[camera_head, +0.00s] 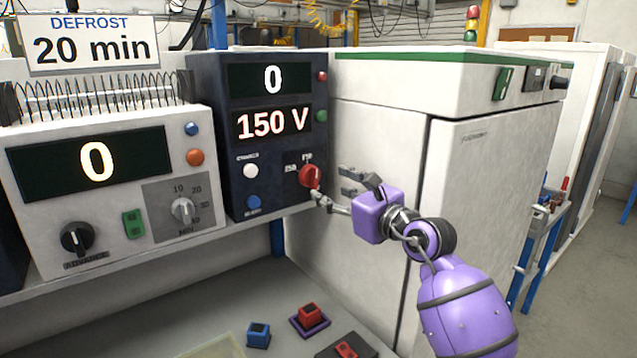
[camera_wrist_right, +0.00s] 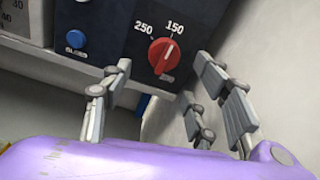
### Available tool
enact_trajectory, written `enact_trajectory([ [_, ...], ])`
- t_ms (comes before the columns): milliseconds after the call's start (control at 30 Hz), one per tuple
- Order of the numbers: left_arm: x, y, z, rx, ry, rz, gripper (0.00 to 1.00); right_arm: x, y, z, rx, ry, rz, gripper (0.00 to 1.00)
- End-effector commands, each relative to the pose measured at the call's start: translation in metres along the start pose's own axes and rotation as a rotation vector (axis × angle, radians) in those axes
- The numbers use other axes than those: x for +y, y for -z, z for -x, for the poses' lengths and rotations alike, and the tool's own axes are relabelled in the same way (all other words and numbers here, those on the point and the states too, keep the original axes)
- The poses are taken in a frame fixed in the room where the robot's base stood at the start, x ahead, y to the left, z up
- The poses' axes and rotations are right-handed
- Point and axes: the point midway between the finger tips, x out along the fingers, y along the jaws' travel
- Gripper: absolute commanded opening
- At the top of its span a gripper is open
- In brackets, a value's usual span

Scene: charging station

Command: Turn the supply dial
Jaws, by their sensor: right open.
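The red supply dial (camera_head: 310,177) is on the lower right of the dark blue supply unit (camera_head: 235,140), whose displays read 0 and 150 V. In the right wrist view, the dial (camera_wrist_right: 162,55) sits below the labels 250 and 150, with its ridge tilted towards 150. My right gripper (camera_head: 333,184) is open and empty in front of the dial, a little to its right in the head view. In the wrist view, its fingers (camera_wrist_right: 163,68) stand on either side of the dial, with no clear contact. My left gripper is out of view.
A white unit (camera_head: 40,215) with a display reading 0, a black knob and a timer dial stands left. A sign (camera_head: 90,45) says DEFROST 20 min. A white cabinet (camera_head: 480,180) stands close behind my right arm.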

Motion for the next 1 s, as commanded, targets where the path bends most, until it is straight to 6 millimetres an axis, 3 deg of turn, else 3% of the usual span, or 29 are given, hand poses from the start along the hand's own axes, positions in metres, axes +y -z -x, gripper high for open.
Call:
enact_trajectory([
  [500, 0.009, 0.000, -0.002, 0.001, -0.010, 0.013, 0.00, -0.001, 0.000, -0.069, 0.002, 0.001, 0.002, 0.54],
  [867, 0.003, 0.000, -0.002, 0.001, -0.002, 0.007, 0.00, -0.001, 0.000, -0.077, 0.002, 0.001, 0.004, 0.54],
  [1000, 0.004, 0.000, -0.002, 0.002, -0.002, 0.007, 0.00, -0.001, 0.000, -0.077, 0.002, 0.001, 0.003, 0.40],
])
